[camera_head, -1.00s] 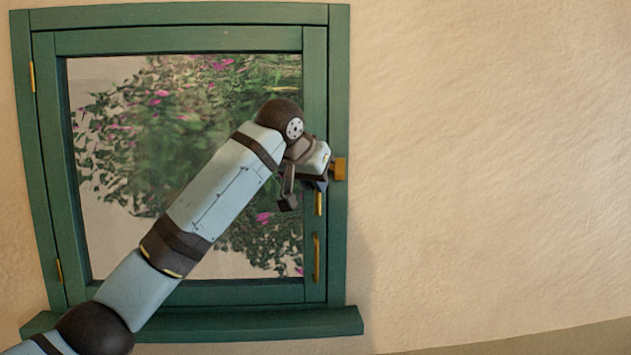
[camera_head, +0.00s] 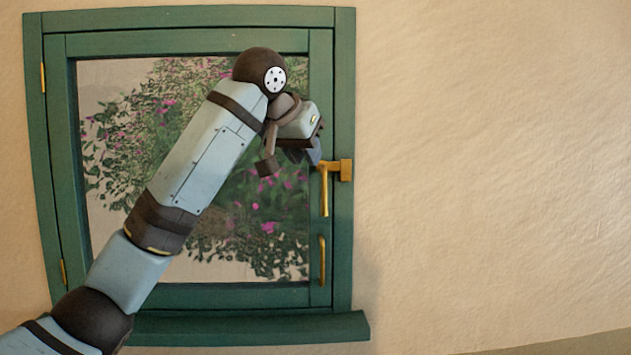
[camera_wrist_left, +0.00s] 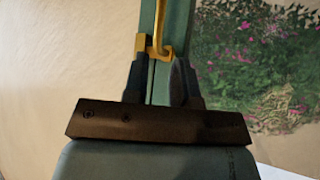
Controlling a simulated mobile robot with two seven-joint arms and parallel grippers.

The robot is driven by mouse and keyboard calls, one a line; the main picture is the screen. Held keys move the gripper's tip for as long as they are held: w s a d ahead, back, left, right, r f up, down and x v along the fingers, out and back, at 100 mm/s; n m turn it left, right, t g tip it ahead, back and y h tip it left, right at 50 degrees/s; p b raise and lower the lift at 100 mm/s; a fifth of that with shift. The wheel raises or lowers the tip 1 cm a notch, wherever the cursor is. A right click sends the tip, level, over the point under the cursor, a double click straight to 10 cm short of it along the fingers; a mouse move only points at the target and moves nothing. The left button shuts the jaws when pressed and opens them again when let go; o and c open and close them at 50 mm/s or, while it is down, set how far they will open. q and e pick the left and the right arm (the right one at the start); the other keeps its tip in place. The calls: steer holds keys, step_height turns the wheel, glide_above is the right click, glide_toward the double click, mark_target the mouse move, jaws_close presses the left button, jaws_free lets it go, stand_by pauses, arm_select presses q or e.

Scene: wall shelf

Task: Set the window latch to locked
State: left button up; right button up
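The brass window latch (camera_head: 325,190) is on the right stile of the green window. Its handle hangs straight down, and a short arm at its top reaches right to the brass keeper (camera_head: 346,170) on the frame; they look in contact. In the left wrist view, the latch (camera_wrist_left: 161,25) and keeper (camera_wrist_left: 141,45) appear upside down, beyond the fingers. My left gripper (camera_head: 290,161) is up and left of the latch in the head view. Its two fingers (camera_wrist_left: 158,85) are apart with nothing held between them. My right gripper is out of view.
A fixed brass pull handle (camera_head: 322,261) is below the latch. Brass hinges (camera_head: 63,272) are on the window's left side, and a green sill (camera_head: 250,328) juts out below. The wall (camera_head: 490,170) to the right is bare.

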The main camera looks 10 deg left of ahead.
arm_select(q)
steer(key=v, duration=0.5)
steer(key=shift+b, duration=0.4)
